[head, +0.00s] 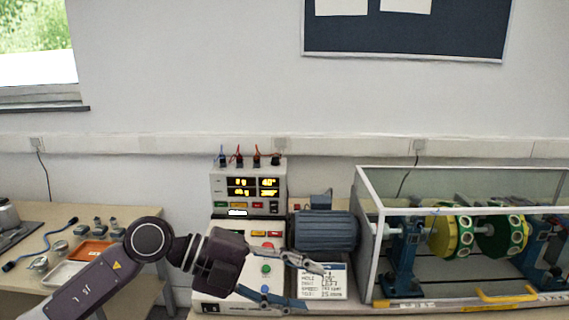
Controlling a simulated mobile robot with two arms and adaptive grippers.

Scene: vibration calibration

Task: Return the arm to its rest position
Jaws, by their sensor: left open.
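My left arm comes in from the lower left, and its gripper (315,286) is open in front of the bench. Its two fingers point right, one above the other, with nothing visible between them but a small white display panel (335,279) behind. My right gripper does not show in the head view.
A blue motor (325,231) sits right of the control unit. A clear guarded case (461,181) with yellow-green discs and a yellow handle (505,296) fills the right. A left table holds an orange tray (92,250), a white tray, a blue cable and small metal parts.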

